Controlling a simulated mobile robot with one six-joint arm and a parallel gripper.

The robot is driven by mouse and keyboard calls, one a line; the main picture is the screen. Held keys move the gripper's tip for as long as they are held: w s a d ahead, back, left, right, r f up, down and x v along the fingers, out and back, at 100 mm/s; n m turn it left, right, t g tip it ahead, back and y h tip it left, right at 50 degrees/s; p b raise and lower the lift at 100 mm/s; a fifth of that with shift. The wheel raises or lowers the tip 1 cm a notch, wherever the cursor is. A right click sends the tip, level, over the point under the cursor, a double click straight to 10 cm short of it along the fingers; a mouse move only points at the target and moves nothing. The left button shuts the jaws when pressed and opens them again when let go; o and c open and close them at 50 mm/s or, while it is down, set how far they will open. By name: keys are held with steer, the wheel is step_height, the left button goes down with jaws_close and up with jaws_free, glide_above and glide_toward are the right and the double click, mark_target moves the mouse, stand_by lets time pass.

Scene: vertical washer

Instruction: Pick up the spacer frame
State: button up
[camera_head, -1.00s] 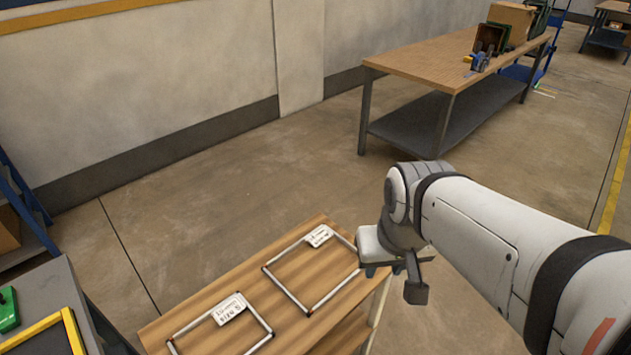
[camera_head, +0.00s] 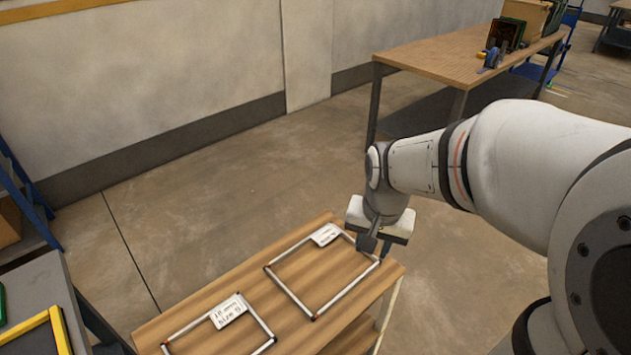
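Two thin silver spacer frames lie flat on a wooden bench top, each with a white label tag. The farther, right-hand spacer frame (camera_head: 291,292) has its tag at its far corner; the print is too small to read. The nearer, left-hand spacer frame (camera_head: 262,324) has a tag that seems to read a size. My gripper (camera_head: 370,243) points down over the far right side of the right-hand frame. Its fingers look spread apart, partly hidden by the dark part in front. I cannot tell whether they touch the frame's rail.
The wooden bench (camera_head: 215,290) has bare top between the frames. A grey table with a yellow-edged frame (camera_head: 45,325) stands at the lower left. A larger workbench (camera_head: 450,60) holds boxes at the back right. Open floor lies behind.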

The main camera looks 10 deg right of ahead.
mark_target(357, 280)
steer(key=w+f+m+b, duration=0.1)
steer(key=w+f, duration=0.1)
steer(key=f, duration=0.2)
steer(key=w+f+m+g+b, duration=0.1)
steer(key=w+f+m, duration=0.1)
steer(key=f, duration=0.2)
steer(key=w+f+m+b, duration=0.1)
steer(key=w+f+m, duration=0.1)
steer(key=f, duration=0.3)
steer(key=shift+w, duration=0.45)
steer(key=shift+m, duration=0.4)
steer(key=f+b, duration=0.1)
steer(key=f, duration=0.7)
steer(key=shift+d+f, duration=0.15)
steer(key=shift+d, duration=0.05)
steer(key=shift+c, duration=0.4)
jaws_close()
